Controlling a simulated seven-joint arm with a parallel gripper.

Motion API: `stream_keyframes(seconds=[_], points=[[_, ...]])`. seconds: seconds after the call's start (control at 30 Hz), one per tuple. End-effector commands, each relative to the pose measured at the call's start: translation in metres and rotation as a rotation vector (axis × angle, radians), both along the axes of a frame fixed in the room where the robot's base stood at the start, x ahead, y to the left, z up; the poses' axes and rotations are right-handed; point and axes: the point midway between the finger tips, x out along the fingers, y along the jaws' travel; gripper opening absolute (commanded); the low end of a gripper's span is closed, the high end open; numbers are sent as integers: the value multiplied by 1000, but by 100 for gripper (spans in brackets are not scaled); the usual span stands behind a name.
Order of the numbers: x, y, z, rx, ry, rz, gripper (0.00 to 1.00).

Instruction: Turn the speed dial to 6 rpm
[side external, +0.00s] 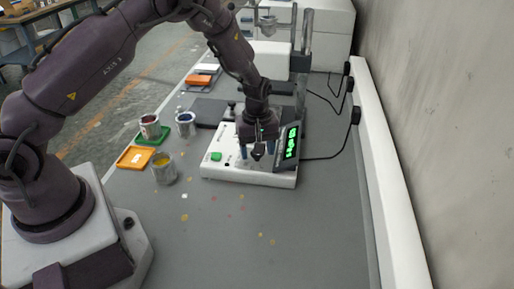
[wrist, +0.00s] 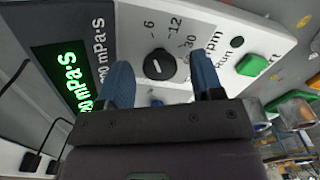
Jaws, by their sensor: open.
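The speed dial (wrist: 159,65) is a round black knob with a short white pointer mark on the white instrument panel (wrist: 195,18). The labels 6, 12 and 30 show around it; the pointer's exact setting is hard to tell. My gripper (wrist: 161,62) is open, its blue fingers on either side of the dial, with gaps visible in the wrist view. In the side external view my gripper (side external: 257,151) is low over the white instrument base (side external: 228,171) and hides the dial. The green-lit display (side external: 291,142) is beside it.
A green button (wrist: 251,65) and a dark round spot (wrist: 237,42) are near the right finger. Paint cups (side external: 164,170), an orange tray (side external: 135,157) and a green tray (side external: 152,137) stand left of the instrument. Black cables run along the right wall. The front bench is clear, with paint spots.

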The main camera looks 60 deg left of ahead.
Motion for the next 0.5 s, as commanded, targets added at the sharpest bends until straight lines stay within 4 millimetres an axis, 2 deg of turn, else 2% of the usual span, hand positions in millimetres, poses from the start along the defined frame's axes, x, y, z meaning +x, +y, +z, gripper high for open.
stream_keyframes(seconds=[0.17,0.5], points=[[1,0,12,0,-3,-1,61],[1,0,84,0,-6,-2,61]])
